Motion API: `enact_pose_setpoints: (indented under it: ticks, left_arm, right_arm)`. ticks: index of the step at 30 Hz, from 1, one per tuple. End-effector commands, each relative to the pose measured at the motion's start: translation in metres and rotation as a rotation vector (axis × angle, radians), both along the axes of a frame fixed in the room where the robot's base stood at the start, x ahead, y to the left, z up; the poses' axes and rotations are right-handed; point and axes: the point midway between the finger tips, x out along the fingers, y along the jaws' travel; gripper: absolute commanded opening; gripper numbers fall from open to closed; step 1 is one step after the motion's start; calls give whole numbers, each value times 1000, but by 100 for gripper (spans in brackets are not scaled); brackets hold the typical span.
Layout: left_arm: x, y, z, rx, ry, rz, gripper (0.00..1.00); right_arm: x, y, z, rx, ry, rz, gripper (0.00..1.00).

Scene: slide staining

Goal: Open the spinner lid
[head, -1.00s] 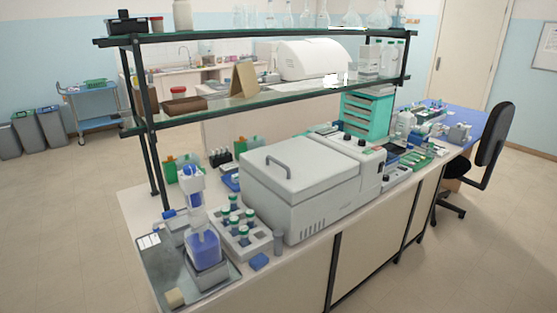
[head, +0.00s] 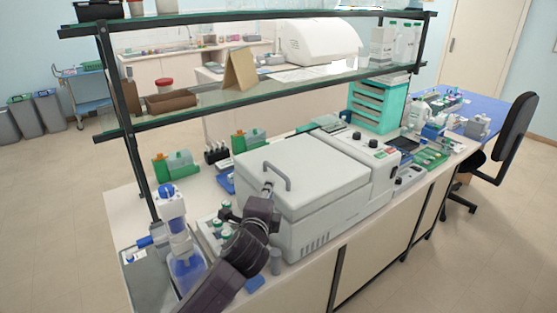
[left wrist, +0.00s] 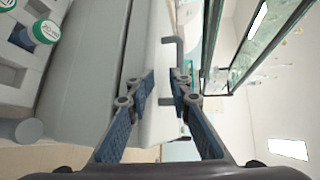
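The spinner is a large pale grey box (head: 330,218) on the bench, with its lid (head: 325,172) closed. A grey bar handle (head: 288,172) stands on the lid; in the left wrist view the handle (left wrist: 171,41) lies just ahead of the fingertips. My left gripper (head: 268,187) is at the near-left end of the handle, above the lid's front edge. In the left wrist view its fingers (left wrist: 163,82) are apart with nothing gripped between them. Whether a finger touches the handle cannot be told. My right gripper is not in view.
A tube rack (head: 206,237) with green-capped tubes stands left of the spinner, partly behind my left arm. A blue-and-white dispenser bottle (head: 180,245) stands left of it. The glass shelf (head: 225,113) runs behind and above. A control panel (head: 368,143) adjoins the spinner's right side.

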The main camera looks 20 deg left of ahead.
Motion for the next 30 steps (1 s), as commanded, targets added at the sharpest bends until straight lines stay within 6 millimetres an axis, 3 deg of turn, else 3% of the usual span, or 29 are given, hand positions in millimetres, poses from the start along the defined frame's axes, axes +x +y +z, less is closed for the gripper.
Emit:
enact_pose_setpoints:
  ticks: [1, 2, 4, 10, 14, 17, 24, 30]
  left_arm:
    - [9, -1, 15, 17, -34, -12, 17]
    - [10, -1, 17, 25, -39, -15, 17]
    - [12, -2, 21, 38, -46, -18, 17]
    - [18, -3, 20, 36, -45, -21, 17]
    - [32, -3, 18, 33, -44, -23, 17]
    - [45, -1, 16, 32, -41, -23, 17]
    - [73, 2, 10, 30, -41, -25, 17]
    - [85, 3, 7, 31, -42, -25, 17]
  right_arm:
    - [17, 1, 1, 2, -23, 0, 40]
    - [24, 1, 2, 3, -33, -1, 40]
    - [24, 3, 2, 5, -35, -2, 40]
    - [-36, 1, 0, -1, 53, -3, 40]
    - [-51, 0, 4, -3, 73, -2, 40]
    - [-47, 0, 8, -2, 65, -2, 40]
    - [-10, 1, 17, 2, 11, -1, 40]
    - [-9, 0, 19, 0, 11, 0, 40]
